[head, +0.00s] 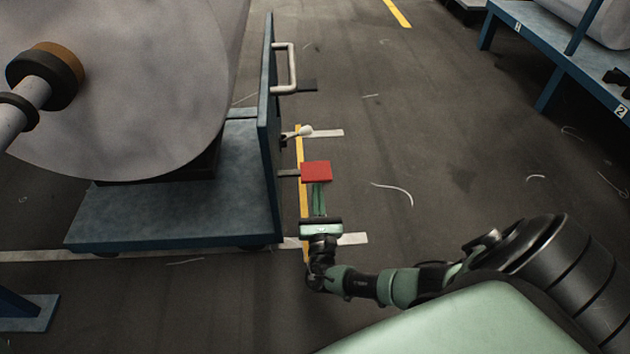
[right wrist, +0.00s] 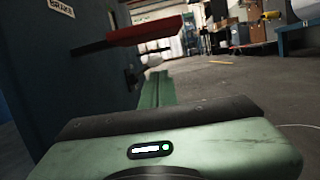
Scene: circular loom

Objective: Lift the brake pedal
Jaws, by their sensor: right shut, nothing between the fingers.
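The brake pedal is a red plate (head: 316,171) on a short dark arm that comes out of the blue side panel of the cart. It also shows in the right wrist view (right wrist: 146,31), level and at the top. My right gripper (head: 318,187) is shut and empty, its green fingers together and pointing at the pedal from the near side. In the right wrist view the fingertips (right wrist: 157,76) appear lower than the pedal, with a gap between. In the head view the pedal's near edge meets the fingertips, so I cannot tell how far they reach under it. My left gripper is not in view.
The blue cart panel (head: 267,100) stands just left of the pedal, with a "BRAKE" label (right wrist: 61,7). A white-knobbed lever (head: 305,131) and a pale handle (head: 292,68) stick out beyond the pedal. A large roll (head: 130,80) rests on the cart.

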